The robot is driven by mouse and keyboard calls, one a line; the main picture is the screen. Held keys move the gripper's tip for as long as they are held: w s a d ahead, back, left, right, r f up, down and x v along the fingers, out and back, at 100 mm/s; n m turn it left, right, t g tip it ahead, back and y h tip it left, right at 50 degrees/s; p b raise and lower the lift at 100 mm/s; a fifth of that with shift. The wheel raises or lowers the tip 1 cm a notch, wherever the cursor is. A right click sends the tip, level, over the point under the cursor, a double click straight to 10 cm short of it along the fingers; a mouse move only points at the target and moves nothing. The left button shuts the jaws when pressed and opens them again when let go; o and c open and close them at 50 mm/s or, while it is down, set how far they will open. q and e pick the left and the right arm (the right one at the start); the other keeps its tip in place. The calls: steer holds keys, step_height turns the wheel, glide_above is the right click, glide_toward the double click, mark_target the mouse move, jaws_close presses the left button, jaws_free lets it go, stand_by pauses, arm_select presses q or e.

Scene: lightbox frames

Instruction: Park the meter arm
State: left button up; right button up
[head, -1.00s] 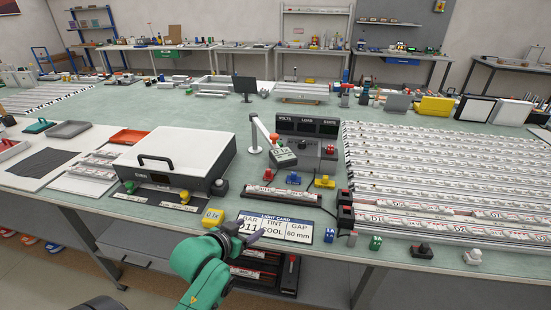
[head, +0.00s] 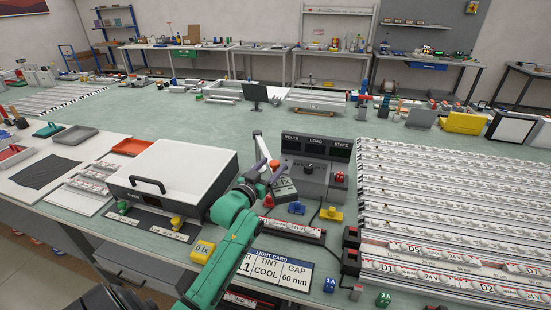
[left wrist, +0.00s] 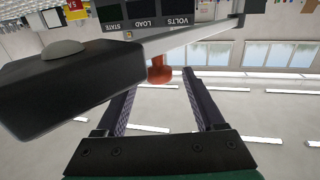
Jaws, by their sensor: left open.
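The meter arm (head: 258,149) rises from the table left of the dark console, with a pale jointed link, an orange-red knob (head: 274,163) and a dark grey meter head (head: 285,188). My left gripper (head: 267,177) is open close to the knob and head, partly covering them. In the left wrist view the knob (left wrist: 159,71) shows beyond and between the two spread fingers (left wrist: 160,92), with no visible grip. The dark meter head (left wrist: 75,90) fills the left side there, and a grey bar (left wrist: 195,36) runs past the knob. My right gripper is not in view.
The console (head: 316,165) with VOLTS, LOAD and STATE displays stands just behind and right of the meter head. A white-topped box (head: 178,168) stands left of my arm. Light strips (head: 450,200) fill the right side. The table behind the meter arm is fairly clear.

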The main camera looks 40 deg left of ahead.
arm_select(q)
steer(key=shift+w+a+r, duration=0.1)
steer(key=shift+w+r, duration=0.05)
steer(key=shift+w, duration=0.95)
steer(key=shift+s, duration=0.15)
steer(key=c, duration=0.9)
jaws_close()
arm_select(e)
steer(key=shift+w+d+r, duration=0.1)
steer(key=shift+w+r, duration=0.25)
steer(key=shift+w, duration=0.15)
